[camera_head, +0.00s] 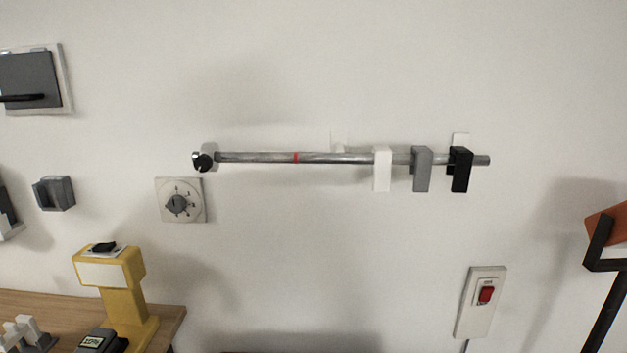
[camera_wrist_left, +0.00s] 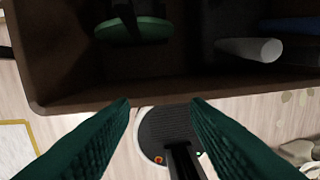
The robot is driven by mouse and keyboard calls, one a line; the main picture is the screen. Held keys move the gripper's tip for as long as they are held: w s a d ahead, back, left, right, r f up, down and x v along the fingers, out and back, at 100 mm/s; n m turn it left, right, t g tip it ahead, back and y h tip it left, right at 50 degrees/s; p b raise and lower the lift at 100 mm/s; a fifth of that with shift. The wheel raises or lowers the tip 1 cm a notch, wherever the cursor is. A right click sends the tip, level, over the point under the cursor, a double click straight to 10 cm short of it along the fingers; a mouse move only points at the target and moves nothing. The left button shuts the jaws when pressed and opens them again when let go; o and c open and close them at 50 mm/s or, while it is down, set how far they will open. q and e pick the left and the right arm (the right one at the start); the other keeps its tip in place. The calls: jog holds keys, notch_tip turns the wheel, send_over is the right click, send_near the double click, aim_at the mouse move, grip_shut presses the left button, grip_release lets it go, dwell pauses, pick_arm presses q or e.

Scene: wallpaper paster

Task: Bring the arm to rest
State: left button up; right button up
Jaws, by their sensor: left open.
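My left gripper (camera_wrist_left: 160,104) shows in the left wrist view as two green ribbed fingers, spread wide apart with nothing between them. It points toward the edge of a dark brown open box or shelf (camera_wrist_left: 70,92). The fingertips appear near that edge, but I cannot tell whether they touch it. Neither gripper nor arm shows in the head view, and my right gripper is in neither view.
In the box are a green round object (camera_wrist_left: 133,30) and a white roll (camera_wrist_left: 250,50). A dark round plate (camera_wrist_left: 165,130) lies below. On the wall are a metal rod (camera_head: 255,157) with three hooks, a dial (camera_head: 179,201) and a red switch (camera_head: 485,293). A yellow device (camera_head: 122,290) stands on a wooden table.

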pick_arm(q)
jog(key=s+d+m+h, duration=0.1)
jog(key=s+d+h, duration=0.1)
jog(key=s+d, duration=0.1)
jog(key=s+a+f+t+y, duration=0.1)
jog(key=s+a+t+y, duration=0.2)
jog(key=s+a, duration=0.9)
notch_tip(320, 180, down, 24)
jog(key=w+a+g, duration=0.1)
jog(key=w+a, duration=0.1)
jog(key=s+a+f+g, duration=0.1)
jog(key=s+a+f, duration=0.1)
jog(key=s+f, duration=1.4)
jog(key=shift+s+a+f, duration=0.15)
jog(key=shift+s+f, duration=0.2)
jog(key=shift+f, duration=0.35)
